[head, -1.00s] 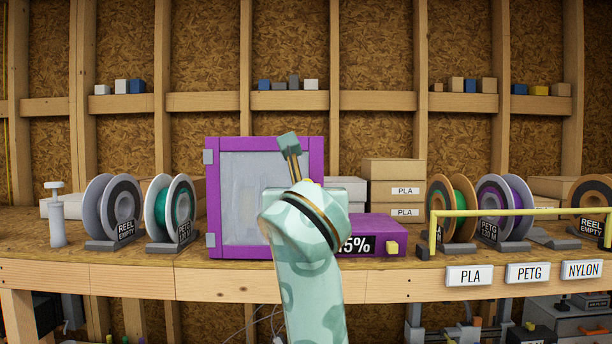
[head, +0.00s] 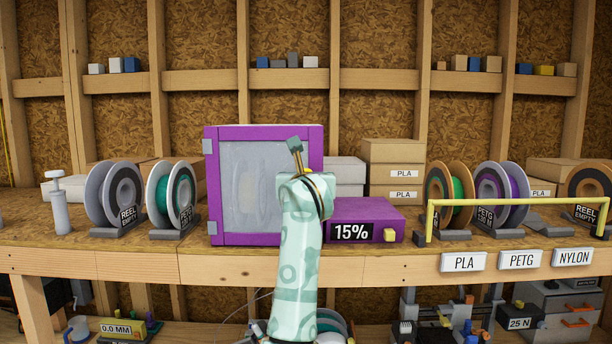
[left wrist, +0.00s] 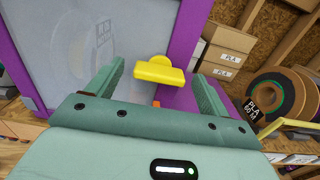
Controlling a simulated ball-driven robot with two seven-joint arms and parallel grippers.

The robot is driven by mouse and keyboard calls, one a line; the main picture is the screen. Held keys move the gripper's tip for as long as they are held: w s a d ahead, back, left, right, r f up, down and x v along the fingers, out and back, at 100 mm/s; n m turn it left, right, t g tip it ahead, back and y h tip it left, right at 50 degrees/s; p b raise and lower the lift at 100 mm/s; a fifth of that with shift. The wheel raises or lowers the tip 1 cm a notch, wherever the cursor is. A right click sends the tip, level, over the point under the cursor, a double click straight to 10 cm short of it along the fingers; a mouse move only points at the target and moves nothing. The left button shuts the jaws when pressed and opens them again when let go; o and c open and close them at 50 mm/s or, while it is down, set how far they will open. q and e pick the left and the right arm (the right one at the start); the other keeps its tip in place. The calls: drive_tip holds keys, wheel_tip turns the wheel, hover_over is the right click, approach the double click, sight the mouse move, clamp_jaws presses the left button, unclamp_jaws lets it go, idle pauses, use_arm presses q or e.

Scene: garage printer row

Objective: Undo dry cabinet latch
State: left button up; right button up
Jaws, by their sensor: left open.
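The purple dry cabinet (head: 213,185) stands on the bench with its translucent door (head: 255,190) closed against the frame. In the left wrist view, a yellow latch (left wrist: 160,70) sits at the door's right edge, with a small orange part (left wrist: 156,102) just below it. My left gripper (head: 297,152) is in front of the cabinet's right edge, and my arm hides the latch in the head view. In the left wrist view, my left gripper (left wrist: 157,78) is open, with the yellow latch showing between its fingers. No grip on it is visible. My right gripper is not in view.
A purple box (head: 365,215) reading 15%, with a yellow knob (head: 389,235), stands right of the cabinet. Filament reels flank both, including an empty reel (head: 120,195). A yellow rail (head: 515,202) runs along the bench at right. Boxes labelled PLA (head: 395,172) stand behind.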

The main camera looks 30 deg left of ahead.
use_arm(q)
drive_tip(key=c, duration=1)
drive_tip(key=n+b, duration=0.8)
drive_tip(key=n, duration=0.1)
drive_tip(key=n+b, duration=0.7)
drive_tip(key=n, duration=0.2)
drive_tip(key=shift+s+a+f+b, duration=0.1)
drive_tip(key=shift+f+b, duration=0.1)
drive_tip(key=shift+b, duration=0.2)
drive_tip(key=o, duration=1)
drive_tip(key=shift+s, duration=0.1)
